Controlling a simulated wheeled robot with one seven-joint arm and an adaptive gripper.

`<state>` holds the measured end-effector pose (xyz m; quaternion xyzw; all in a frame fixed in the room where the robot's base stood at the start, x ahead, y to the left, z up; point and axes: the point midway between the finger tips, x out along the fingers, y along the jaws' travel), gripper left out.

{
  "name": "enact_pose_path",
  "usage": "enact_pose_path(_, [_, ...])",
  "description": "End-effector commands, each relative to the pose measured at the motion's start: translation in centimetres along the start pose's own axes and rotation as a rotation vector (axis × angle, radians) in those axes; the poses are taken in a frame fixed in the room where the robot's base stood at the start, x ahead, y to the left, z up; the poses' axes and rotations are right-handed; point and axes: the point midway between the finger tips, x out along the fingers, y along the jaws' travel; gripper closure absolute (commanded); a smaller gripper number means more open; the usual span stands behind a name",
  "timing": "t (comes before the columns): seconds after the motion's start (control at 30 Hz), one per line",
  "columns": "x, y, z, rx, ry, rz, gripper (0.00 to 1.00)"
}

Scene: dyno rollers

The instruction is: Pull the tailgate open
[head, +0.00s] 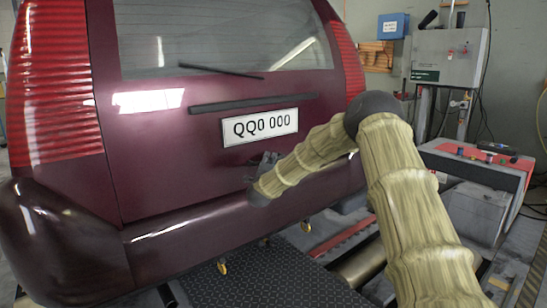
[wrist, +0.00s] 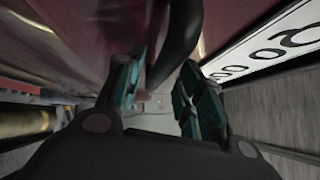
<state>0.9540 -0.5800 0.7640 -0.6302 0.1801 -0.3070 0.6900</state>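The maroon tailgate (head: 160,150) fills the left of the head view and looks shut against the car body. A white plate (head: 260,126) reading QQ0 000 is on it, below a dark trim bar (head: 250,104). My gripper (head: 265,159) is close to the tailgate, just below the plate. In the wrist view my gripper (wrist: 160,85) has its two fingers apart. A dark curved handle (wrist: 180,35) reaches into the space between the fingers. I cannot tell whether either finger touches it. In the head view the handle is not distinguishable from the gripper.
The bumper (head: 190,230) juts out below the tailgate. A dark tread plate (head: 265,275) covers the floor behind the car. A red and grey cabinet (head: 485,170) and a grey control box (head: 450,55) stand at the right, beyond my arm.

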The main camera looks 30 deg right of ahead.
Motion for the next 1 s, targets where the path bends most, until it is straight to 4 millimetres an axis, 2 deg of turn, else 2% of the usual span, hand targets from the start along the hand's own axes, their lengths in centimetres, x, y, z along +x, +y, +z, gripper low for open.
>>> enact_pose_path(0.2, [1.5, 0.1, 0.0, -0.001, 0.0, 0.0, 0.63])
enact_pose_path(0.5, [1.7, 0.0, 0.0, -0.001, -0.001, 0.001, 0.63])
enact_pose_path(0.53, [1.7, 0.0, 0.0, -0.001, -0.001, 0.001, 0.65])
enact_pose_path(0.73, [1.7, 0.0, 0.0, -0.001, -0.001, 0.001, 1.0])
enact_pose_path(1.0, [1.6, -0.2, 0.0, -0.001, -0.001, 0.0, 1.0])
